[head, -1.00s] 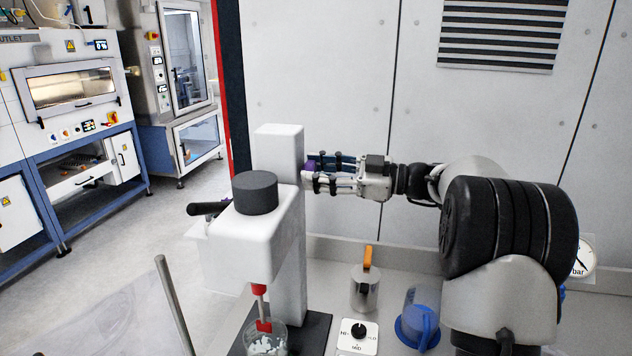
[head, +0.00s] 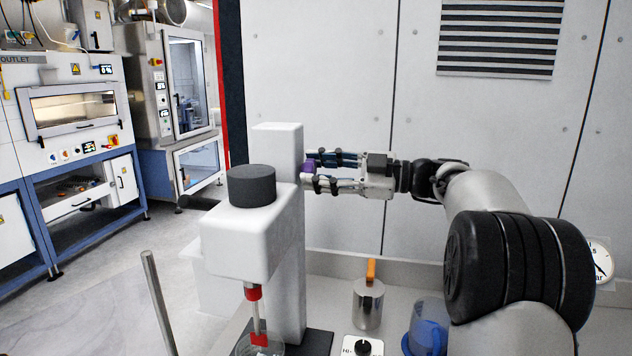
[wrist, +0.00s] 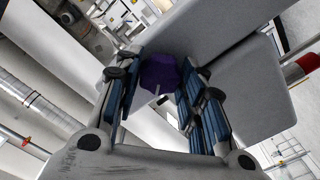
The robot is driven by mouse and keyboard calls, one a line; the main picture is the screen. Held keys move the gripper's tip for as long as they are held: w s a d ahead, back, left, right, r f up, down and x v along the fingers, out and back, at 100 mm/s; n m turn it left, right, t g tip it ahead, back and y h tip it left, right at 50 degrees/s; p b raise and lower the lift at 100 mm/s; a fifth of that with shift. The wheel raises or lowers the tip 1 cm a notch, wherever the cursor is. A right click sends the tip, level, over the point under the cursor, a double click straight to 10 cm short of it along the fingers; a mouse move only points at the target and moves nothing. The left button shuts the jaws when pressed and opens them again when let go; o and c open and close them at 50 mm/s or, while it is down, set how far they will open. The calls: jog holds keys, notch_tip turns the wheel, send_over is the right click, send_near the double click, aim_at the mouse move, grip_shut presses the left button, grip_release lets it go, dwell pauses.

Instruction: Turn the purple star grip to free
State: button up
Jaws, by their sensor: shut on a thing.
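The purple star grip (head: 309,167) sits on the right side of the white stand's column (head: 278,141). My gripper (head: 316,171) reaches in from the right and is shut on the grip, with one finger on each side of it. In the wrist view the purple grip (wrist: 159,74) shows between the two blue-padded fingers, with a pale line mark on its face. The fingers hide part of it in the head view. I see no marking for free in either view.
The stand's white head with a black cap (head: 251,186) hangs over a clear beaker (head: 262,346). A metal can with an orange handle (head: 369,303), a blue jug (head: 427,338) and a black dial (head: 362,347) stand on the bench to the right.

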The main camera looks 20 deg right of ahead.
jog(key=shift+f+b, duration=0.2)
jog(key=shift+b, duration=0.1)
jog(key=shift+n+b, duration=0.65)
jog(key=shift+n, duration=0.05)
jog(key=shift+r+n, duration=0.15)
jog(key=shift+n, duration=0.45)
jog(key=o, duration=1.3)
jog(key=v, duration=0.6)
jog(key=shift+c, duration=0.5)
